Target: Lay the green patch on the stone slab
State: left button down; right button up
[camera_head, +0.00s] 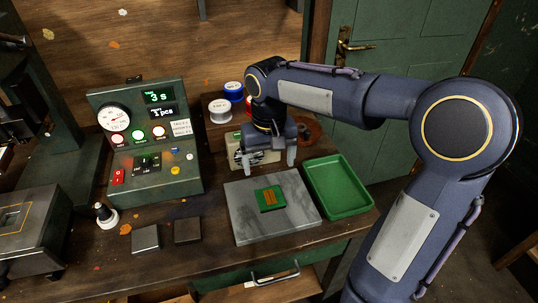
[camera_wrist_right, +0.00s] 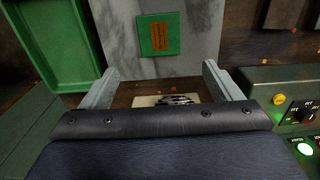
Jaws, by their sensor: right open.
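The green patch (camera_head: 270,199), a square with a brown-orange marking, lies flat on the grey stone slab (camera_head: 240,215), near its middle. In the right wrist view the patch (camera_wrist_right: 158,34) also rests on the slab (camera_wrist_right: 205,18), with bare stone around it. My right gripper (camera_head: 266,158) is open and empty. It points down just behind the slab's back edge, apart from the patch. Its two fingers (camera_wrist_right: 158,70) show spread in the wrist view, with nothing between them but a pale printed object beyond. My left gripper is not in view.
A green tray (camera_head: 371,210) stands right of the slab. A control box (camera_head: 150,180) with a gauge and lit buttons is at the left. Small dark blocks (camera_head: 145,239) lie in front of it. Thread spools (camera_head: 220,110) stand behind my gripper.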

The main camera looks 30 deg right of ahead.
jog(key=s+a+f+t+y, duration=0.1)
jog(key=s+a+t+y, duration=0.1)
jog(key=s, duration=0.7)
jog(key=s+a+f+n+t+y, duration=0.1)
jog(key=s+a+t, duration=0.1)
jog(key=s, duration=0.7)
jog(key=shift+a+f+t+y, duration=0.25)
jog(key=shift+t+y, duration=0.15)
jog(key=shift+t, duration=0.4)
